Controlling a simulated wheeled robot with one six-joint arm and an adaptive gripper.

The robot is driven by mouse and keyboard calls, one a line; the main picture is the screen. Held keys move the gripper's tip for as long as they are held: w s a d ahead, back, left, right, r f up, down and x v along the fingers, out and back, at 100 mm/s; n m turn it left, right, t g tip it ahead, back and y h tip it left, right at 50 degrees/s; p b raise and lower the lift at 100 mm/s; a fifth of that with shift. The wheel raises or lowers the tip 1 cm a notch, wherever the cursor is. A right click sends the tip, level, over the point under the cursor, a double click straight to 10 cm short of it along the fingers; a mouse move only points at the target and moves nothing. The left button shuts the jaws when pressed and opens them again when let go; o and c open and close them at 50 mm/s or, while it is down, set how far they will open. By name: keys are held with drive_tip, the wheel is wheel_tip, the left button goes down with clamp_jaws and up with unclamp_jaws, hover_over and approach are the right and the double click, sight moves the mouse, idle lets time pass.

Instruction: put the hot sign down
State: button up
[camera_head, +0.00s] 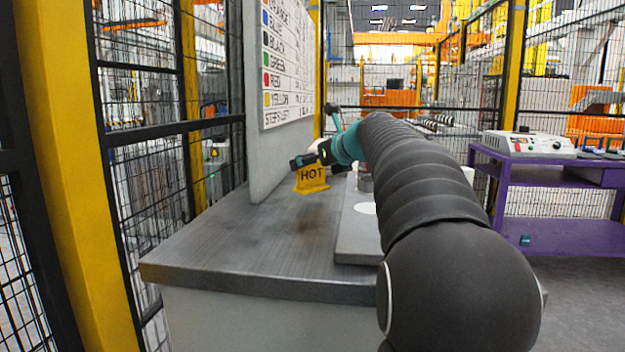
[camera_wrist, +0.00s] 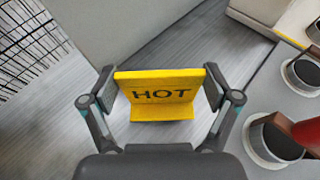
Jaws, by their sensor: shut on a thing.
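The hot sign (camera_head: 312,178) is a small yellow folded stand marked HOT. It is also in the middle of the wrist view (camera_wrist: 158,95), between the two fingers. My gripper (camera_wrist: 160,88) is shut on the sign's two side edges. In the head view my gripper (camera_head: 305,160) is at the top of the sign, over the grey bench top (camera_head: 235,240). A darker patch shows on the bench in front of the sign. I cannot tell whether the sign's base touches the bench.
A light upright panel with a colour list (camera_head: 287,60) stands along the bench's left side. A grey raised plate (camera_head: 352,225) lies right of the sign. In the wrist view it has round holders (camera_wrist: 272,142), one with a red object (camera_wrist: 306,134). The bench's front left is clear.

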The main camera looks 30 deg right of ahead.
sight(312, 175)
drive_tip(key=shift+f+b, duration=0.4)
drive_tip(key=shift+f, duration=1.15)
drive_tip(key=shift+f, duration=0.15)
drive_tip(key=o, duration=0.9)
drive_tip(key=shift+s+r, duration=0.1)
drive_tip(key=shift+r, duration=0.1)
drive_tip(key=v, duration=1.1)
drive_tip(key=shift+s+d+r, duration=0.1)
drive_tip(key=shift+s+r, duration=0.05)
drive_tip(key=shift+s, duration=0.2)
